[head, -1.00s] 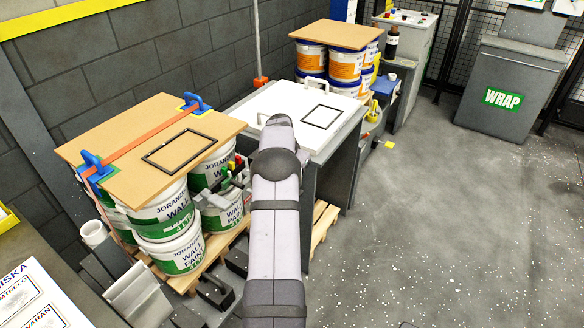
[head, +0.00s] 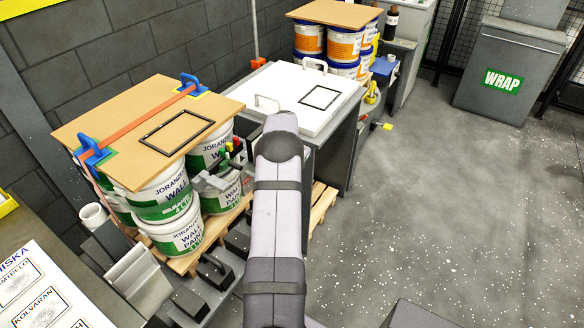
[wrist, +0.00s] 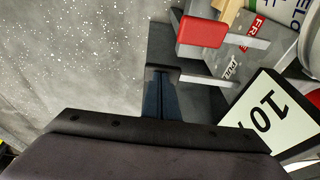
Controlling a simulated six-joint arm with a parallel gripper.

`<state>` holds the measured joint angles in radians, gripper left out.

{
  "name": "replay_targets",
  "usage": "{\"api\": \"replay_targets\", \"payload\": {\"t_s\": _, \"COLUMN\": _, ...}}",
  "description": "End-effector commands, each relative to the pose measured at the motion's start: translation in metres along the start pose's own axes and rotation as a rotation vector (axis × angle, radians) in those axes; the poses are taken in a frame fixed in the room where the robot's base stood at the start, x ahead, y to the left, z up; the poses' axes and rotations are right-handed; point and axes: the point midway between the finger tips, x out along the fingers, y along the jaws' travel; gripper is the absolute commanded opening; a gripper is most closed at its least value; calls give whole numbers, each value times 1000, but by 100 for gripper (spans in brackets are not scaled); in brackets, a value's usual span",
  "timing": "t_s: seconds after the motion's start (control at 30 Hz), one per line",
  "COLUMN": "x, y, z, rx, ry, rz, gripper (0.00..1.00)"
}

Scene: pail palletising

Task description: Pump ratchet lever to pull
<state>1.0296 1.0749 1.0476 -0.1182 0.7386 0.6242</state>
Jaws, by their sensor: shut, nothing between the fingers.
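A red grip on a flat grey bar (wrist: 203,31) shows at the top of the wrist view, beside a red-and-white label and another small white label. I take it to be the ratchet lever, but cannot be sure. My gripper (wrist: 162,74) is shut and empty, below and left of the red grip and apart from it in the picture. A second grey bar (wrist: 207,80) lies just right of the fingertips; contact cannot be told. In the head view an orange strap (head: 150,113) crosses the board on the paint pails, and my arm hides part of the work area.
Green-and-white pails (head: 172,238) stand under the brown board (head: 140,125) on a wooden pallet. A white-topped cabinet (head: 290,90) stands behind my arm. A "10" plate (wrist: 265,115) is close at the right of the wrist view.

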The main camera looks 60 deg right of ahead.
Motion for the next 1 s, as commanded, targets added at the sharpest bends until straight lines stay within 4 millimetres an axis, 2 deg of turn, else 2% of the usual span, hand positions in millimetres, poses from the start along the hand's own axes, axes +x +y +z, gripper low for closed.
{"api": "replay_targets", "payload": {"t_s": 0.1, "x": 18, "y": 7, "z": 5, "rx": 21, "ry": 2, "rz": -47, "gripper": 0}}
{"api": "replay_targets", "payload": {"t_s": 0.2, "x": 27, "y": 7, "z": 8, "rx": 20, "ry": 3, "rz": -50, "gripper": 0}}
{"api": "replay_targets", "payload": {"t_s": 0.63, "x": 30, "y": 10, "z": 11, "rx": 19, "ry": -3, "rz": -44, "gripper": 0}}
{"api": "replay_targets", "payload": {"t_s": 0.83, "x": 20, "y": 11, "z": 8, "rx": 19, "ry": -4, "rz": -43, "gripper": 0}}
{"api": "replay_targets", "payload": {"t_s": 1.0, "x": -4, "y": 12, "z": 0, "rx": 19, "ry": 3, "rz": -48, "gripper": 0}}
